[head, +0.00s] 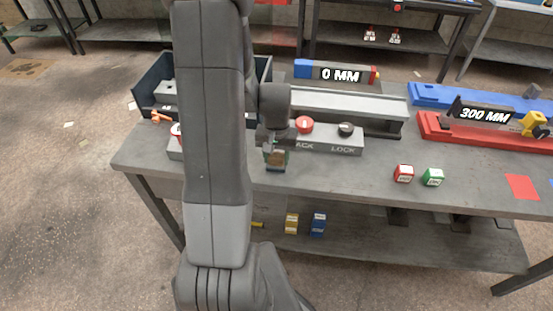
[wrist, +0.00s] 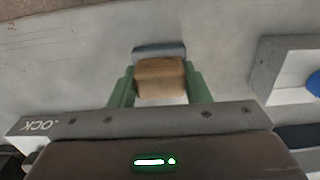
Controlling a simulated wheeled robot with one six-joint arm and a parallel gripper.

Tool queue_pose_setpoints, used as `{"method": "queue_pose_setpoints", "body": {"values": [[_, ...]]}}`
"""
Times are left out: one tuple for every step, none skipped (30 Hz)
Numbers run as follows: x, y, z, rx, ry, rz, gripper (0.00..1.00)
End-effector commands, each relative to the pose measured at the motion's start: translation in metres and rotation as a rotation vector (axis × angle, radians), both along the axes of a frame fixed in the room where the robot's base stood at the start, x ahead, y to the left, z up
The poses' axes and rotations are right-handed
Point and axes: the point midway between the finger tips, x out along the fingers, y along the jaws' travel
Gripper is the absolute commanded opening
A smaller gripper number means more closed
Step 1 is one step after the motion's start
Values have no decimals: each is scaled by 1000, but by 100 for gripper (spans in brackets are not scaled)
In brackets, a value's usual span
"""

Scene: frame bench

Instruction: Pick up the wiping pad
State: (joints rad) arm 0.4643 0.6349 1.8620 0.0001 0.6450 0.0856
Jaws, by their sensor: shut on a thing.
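The wiping pad (wrist: 160,80) is a small tan block with a blue-grey layer along its far side. In the wrist view it sits between the two green fingers of my gripper (wrist: 160,72), which is shut on it. In the head view the pad (head: 275,168) shows just below my gripper (head: 275,152), near the front edge of the grey bench (head: 350,178). I cannot tell whether the pad touches the bench top or is slightly above it.
A grey button box (head: 325,146) marked LOCK stands just behind my gripper. A dark bin (head: 152,83) is at the back left, partly hidden by my arm. Yellow (head: 291,223) and blue (head: 318,224) blocks are on the lower shelf.

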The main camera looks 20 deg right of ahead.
Motion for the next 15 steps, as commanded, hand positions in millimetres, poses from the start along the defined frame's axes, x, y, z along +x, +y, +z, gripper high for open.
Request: {"method": "queue_pose_setpoints", "body": {"values": [[0, 0, 1, -1, -1, 0, 20], [1, 0, 3, -1, -2, 0, 20], [1, 0, 5, -2, -3, 0, 20], [1, 0, 8, -2, -3, 0, 20], [1, 0, 11, -2, -3, 0, 20], [1, -1, 16, -3, -4, 0, 20], [1, 0, 20, -3, -4, 0, 20], [1, 0, 25, -3, -5, 0, 20], [1, 0, 32, -3, -5, 0, 20], [1, -1, 38, -3, -6, 0, 20], [1, -1, 43, -3, -5, 0, 20], [1, -1, 50, -3, -6, 0, 20], [1, -1, 56, -3, -6, 0, 20], [1, -1, 61, -3, -5, 0, 20], [1, -1, 68, -4, -6, 0, 20]]}}
